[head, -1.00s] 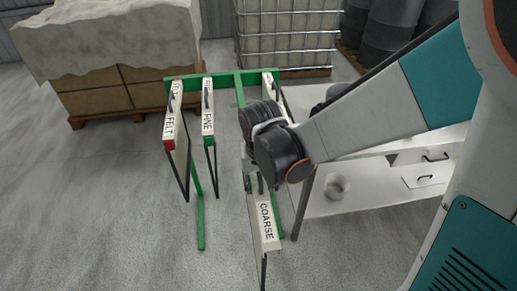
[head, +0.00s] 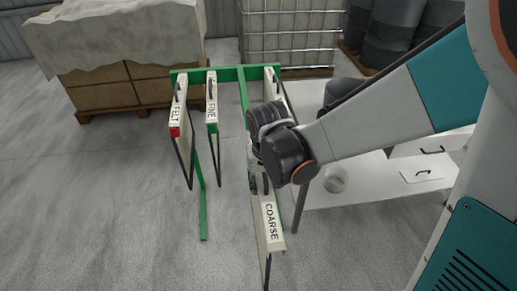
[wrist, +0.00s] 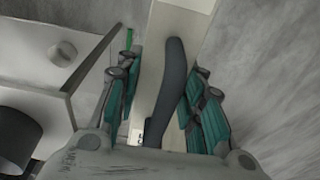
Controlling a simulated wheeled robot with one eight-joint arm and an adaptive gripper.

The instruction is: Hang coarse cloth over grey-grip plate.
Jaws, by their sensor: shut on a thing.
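The coarse cloth (head: 270,224) is a cream-topped hanging panel marked COARSE. It hangs from my gripper (head: 262,184) in front of the green rack (head: 225,74). In the wrist view my gripper (wrist: 166,80) is shut on the panel's curved dark grey handle (wrist: 174,70), with teal fingers on both sides. The felt panel (head: 175,117), red-ended, and the fine panel (head: 212,110), green-ended, hang on the rack's left side. Another cream-topped panel (head: 271,84) at the right is mostly hidden by my wrist. I cannot tell which plate is the grey-grip one.
Covered boxes on a pallet (head: 105,95), a caged tank (head: 290,35) and dark drums (head: 385,35) stand behind. The floor at the left is clear.

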